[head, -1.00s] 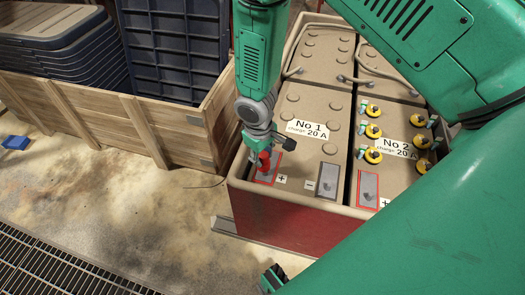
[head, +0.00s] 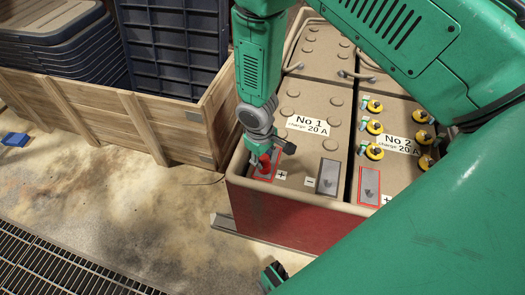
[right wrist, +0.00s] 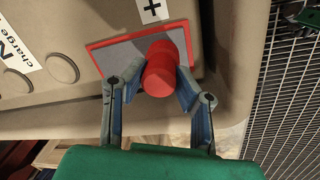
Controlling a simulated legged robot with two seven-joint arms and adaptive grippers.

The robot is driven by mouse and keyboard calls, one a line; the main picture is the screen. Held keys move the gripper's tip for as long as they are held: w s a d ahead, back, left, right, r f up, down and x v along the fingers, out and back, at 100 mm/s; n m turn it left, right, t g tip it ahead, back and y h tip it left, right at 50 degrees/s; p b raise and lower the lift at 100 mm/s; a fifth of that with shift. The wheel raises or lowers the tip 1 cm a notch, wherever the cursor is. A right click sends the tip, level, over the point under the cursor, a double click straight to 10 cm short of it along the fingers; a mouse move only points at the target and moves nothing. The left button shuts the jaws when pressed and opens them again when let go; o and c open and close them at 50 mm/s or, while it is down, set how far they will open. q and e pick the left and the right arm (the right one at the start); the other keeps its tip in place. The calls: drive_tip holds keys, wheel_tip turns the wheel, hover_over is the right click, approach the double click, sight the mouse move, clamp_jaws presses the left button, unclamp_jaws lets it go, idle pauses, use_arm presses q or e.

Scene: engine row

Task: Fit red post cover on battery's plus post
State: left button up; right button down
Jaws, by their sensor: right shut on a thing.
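The red post cover (head: 266,166) is held upright or nearly so over the red-bordered plate (head: 257,175) by the plus sign of battery No 1 (head: 262,207). My right gripper (head: 263,158) is shut on it from above. In the right wrist view the two fingers (right wrist: 160,76) press the sides of the red cover (right wrist: 160,66), which lies over the grey plate with the red border (right wrist: 106,56). The plus post is hidden beneath the cover. I cannot tell whether the cover is seated on it.
The minus plate (head: 328,177) is to the right of the cover. Battery No 2 (head: 406,166) has several yellow caps. A wooden crate (head: 150,120) stands close on the left. A blue block (head: 15,139) lies on the floor. A floor grating (head: 60,265) runs at lower left.

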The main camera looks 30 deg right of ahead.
drive_tip(key=c, duration=1.2)
unclamp_jaws()
drive_tip(key=shift+d, duration=0.1)
drive_tip(key=shift+r, duration=0.35)
drive_tip(key=r, duration=0.7)
drive_tip(key=a+r, duration=0.1)
drive_tip(key=r, duration=0.3)
drive_tip(key=shift+a, duration=0.1)
